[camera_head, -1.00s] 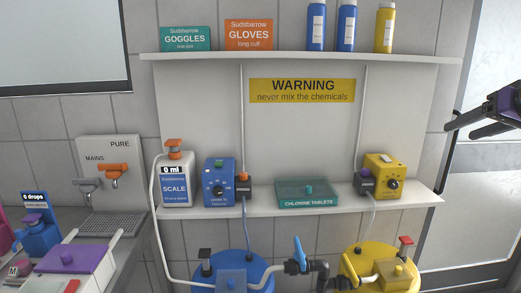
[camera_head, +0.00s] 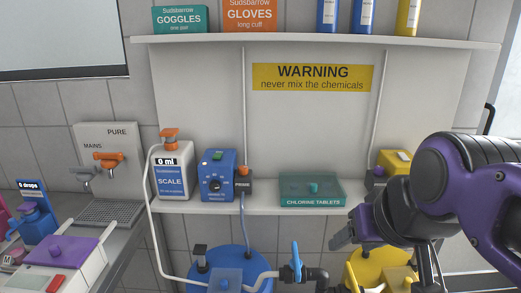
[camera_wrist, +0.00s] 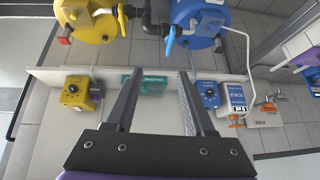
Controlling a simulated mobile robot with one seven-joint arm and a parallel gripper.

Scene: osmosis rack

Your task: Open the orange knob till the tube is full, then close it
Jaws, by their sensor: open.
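An orange knob (camera_head: 243,170) sits on the small dark PRIME block beside the blue dosing pump (camera_head: 217,176). A clear tube (camera_head: 243,213) runs down from this block to the blue drum (camera_head: 232,262), and a thin line (camera_head: 243,105) runs up the wall panel. I cannot tell whether liquid is in either. My gripper (camera_wrist: 160,74) is open and empty in the wrist view, fingers reaching toward the shelf. In the head view my arm is at the right, apart from the knob. The wrist view is upside down, with the blue pump (camera_wrist: 207,96) beside one finger; the knob is not clear there.
The SCALE bottle (camera_head: 171,178) has an orange top and reads 0 ml. An orange PURE tap (camera_head: 108,159) is further left. A green CHLORINE TABLETS box (camera_head: 311,188) sits right of the knob. The yellow pump (camera_head: 394,160) and yellow drum (camera_head: 375,268) are partly behind my arm.

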